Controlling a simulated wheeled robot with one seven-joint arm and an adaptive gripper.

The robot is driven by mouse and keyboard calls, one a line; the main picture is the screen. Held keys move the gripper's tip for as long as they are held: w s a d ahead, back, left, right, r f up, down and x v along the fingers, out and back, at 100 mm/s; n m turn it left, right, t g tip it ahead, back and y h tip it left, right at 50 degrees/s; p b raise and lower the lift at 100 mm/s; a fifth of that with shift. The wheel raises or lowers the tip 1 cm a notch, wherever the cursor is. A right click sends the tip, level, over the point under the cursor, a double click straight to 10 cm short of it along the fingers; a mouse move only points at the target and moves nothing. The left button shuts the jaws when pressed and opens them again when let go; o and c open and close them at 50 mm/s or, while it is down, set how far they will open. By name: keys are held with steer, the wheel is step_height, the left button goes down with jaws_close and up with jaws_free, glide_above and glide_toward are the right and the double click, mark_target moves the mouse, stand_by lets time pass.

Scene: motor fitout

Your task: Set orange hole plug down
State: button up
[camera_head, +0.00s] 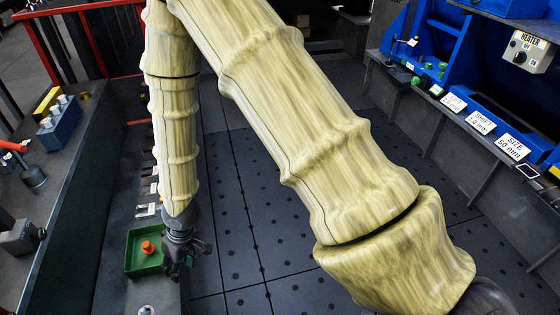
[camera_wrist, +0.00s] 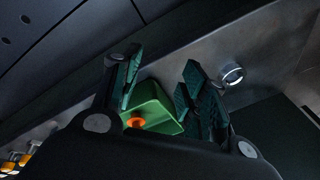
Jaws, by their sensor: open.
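The orange hole plug (camera_head: 148,247) sits upright in a small green square tray (camera_head: 131,262) on the dark ledge at the lower left of the head view. My gripper (camera_head: 188,262) is just right of the tray in that view, pointing down. In the wrist view my gripper's two dark green fingers (camera_wrist: 160,78) are spread apart with nothing held between them. The plug (camera_wrist: 136,122) and the tray (camera_wrist: 155,105) show past the fingers there, partly hidden by the gripper body.
A blue block (camera_head: 60,122) with several white-topped pieces stands on the left bench. Blue bins with size labels (camera_head: 512,147) and a heater box (camera_head: 525,50) line the right side. A round metal fitting (camera_wrist: 231,74) is beside the fingers. The perforated floor (camera_head: 235,180) is clear.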

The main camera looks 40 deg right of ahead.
steer(key=s+d+f+m+h, duration=0.1)
steer(key=s+d+f, duration=0.4)
steer(key=s, duration=0.3)
steer(key=s+d+f+m+h, duration=0.1)
steer(key=s+d+f+m, duration=0.1)
steer(key=s+d+f, duration=0.3)
steer(key=s+d+f+m+h, duration=0.1)
steer(key=s+d+f, duration=0.4)
steer(key=s, duration=0.8)
steer(key=shift+d+f+m+g, duration=0.15)
steer(key=shift+d+m+g, duration=0.3)
steer(key=shift+d, duration=0.8)
